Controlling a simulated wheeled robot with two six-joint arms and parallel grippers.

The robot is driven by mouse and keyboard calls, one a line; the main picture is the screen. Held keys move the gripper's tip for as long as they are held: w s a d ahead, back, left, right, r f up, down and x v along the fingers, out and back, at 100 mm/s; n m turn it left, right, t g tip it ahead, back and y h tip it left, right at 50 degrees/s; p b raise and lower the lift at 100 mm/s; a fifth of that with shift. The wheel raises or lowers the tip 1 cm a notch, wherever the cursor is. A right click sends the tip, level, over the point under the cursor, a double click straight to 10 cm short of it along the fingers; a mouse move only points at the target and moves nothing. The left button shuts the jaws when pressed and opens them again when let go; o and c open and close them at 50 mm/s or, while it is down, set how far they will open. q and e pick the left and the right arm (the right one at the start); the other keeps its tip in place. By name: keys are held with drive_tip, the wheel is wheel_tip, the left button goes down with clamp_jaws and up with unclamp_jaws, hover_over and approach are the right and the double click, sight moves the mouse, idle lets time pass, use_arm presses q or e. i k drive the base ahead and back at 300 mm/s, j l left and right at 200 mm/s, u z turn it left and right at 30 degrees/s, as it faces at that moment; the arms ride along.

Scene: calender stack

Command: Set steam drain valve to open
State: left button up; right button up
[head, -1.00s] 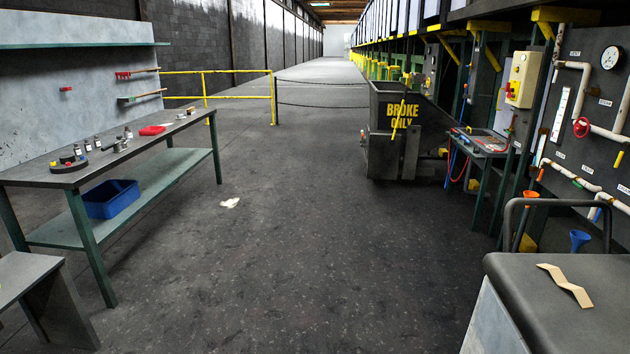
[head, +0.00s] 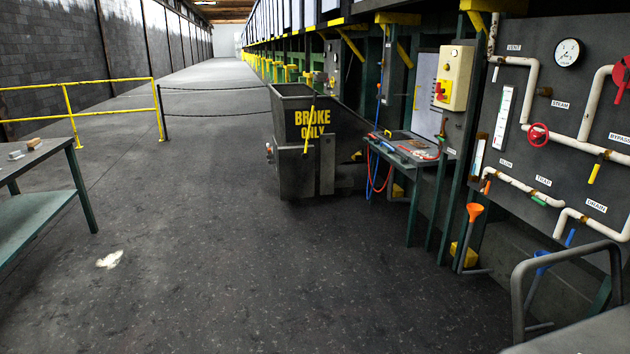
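A dark valve panel (head: 560,105) with white pipes stands at the right in the head view. A white label that reads DRAIN (head: 596,205) is low on the panel's right side. A blue lever handle (head: 570,237) hangs steeply below the white pipe near that label. It looks like the drain valve's handle, but the valve body is too small to read and I cannot tell its setting. Neither of my grippers is in view.
A red handwheel (head: 538,134), a yellow lever (head: 594,173) and a green lever (head: 539,200) are on nearby pipes. A grey tube rail (head: 560,250) stands before the panel's lower right. A BROKE ONLY bin (head: 295,155) and small table (head: 410,148) stand left.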

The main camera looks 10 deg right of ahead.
sight(578, 222)
drive_tip(key=i+z, duration=0.2)
drive_tip(key=i, duration=0.3)
drive_tip(key=i+j+z, duration=0.15)
drive_tip(key=i, duration=0.4)
drive_tip(key=i+j+z, duration=0.2)
drive_tip(key=i, duration=0.3)
drive_tip(key=i+z, duration=0.2)
drive_tip(key=z, duration=0.2)
drive_tip(key=i+z, duration=0.25)
drive_tip(key=z, duration=0.15)
drive_tip(key=i+z, duration=0.2)
drive_tip(key=z, duration=0.25)
drive_tip(key=i+j+z, duration=0.2)
drive_tip(key=z, duration=0.2)
drive_tip(key=i+j+z, duration=0.2)
drive_tip(key=z, duration=0.2)
drive_tip(key=i+j+z, duration=0.4)
drive_tip(key=k+l, duration=0.05)
drive_tip(key=k, duration=0.05)
